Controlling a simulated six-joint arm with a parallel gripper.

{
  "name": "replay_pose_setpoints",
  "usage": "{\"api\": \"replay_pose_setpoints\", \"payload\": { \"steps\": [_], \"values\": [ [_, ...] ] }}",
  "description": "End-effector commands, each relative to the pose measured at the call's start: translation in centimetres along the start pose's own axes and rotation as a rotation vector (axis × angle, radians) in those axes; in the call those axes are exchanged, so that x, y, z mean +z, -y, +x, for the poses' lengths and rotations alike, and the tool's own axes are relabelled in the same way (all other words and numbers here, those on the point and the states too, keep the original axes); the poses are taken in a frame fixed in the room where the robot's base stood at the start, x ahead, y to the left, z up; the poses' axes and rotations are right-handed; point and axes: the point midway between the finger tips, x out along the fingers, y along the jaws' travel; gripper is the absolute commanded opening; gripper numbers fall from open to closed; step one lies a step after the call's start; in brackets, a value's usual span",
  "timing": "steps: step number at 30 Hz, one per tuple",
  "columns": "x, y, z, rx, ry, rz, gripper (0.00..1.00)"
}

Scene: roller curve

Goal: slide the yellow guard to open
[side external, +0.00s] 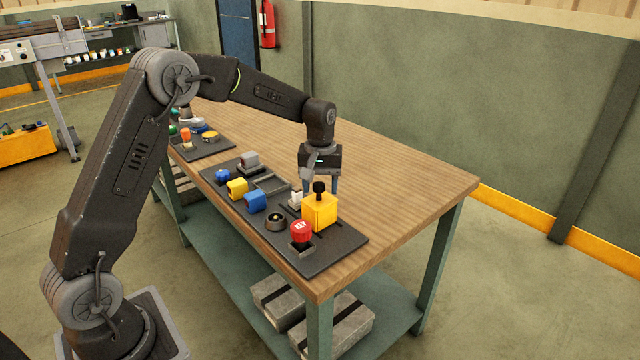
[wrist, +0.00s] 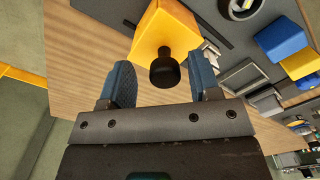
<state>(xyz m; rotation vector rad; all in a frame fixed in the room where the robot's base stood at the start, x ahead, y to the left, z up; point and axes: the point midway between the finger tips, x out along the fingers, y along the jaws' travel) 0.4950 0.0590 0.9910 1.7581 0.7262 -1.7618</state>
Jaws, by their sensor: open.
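The yellow guard (side external: 319,212) is a box-like cover with a black knob (side external: 319,188) on top. It sits on the dark panel (side external: 345,238) at its right end, beside dark slots in the panel. In the wrist view the guard (wrist: 160,27) is ahead of my gripper, and its black knob (wrist: 165,69) shows between and just beyond the fingertips. My gripper (wrist: 163,82) is open, with blue-grey fingers on either side. In the side view my gripper (side external: 320,185) is behind the guard, its fingertips partly hidden. I cannot tell whether a finger touches the knob.
A red button (side external: 301,231), a dark round dial (side external: 275,222), a blue block (side external: 255,201), a yellow block (side external: 237,189) and a small white switch (side external: 296,198) stand near on the panel. A second panel (side external: 207,150) is farther left. Bare wooden table (side external: 410,185) lies right.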

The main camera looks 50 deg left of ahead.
Motion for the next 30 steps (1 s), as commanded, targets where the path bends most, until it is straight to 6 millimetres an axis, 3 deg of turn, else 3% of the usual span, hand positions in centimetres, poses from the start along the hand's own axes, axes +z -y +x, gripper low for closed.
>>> {"api": "replay_pose_setpoints", "payload": {
  "steps": [8, 21, 30],
  "values": [
    [-0.2, 0.0, -1.1, 0.001, -0.005, -0.001, 0.57],
    [-0.1, 0.0, -10.2, 0.002, -0.005, 0.0, 0.57],
    [0.0, 0.0, -13.6, 0.001, -0.001, 0.0, 0.57]
  ]
}}
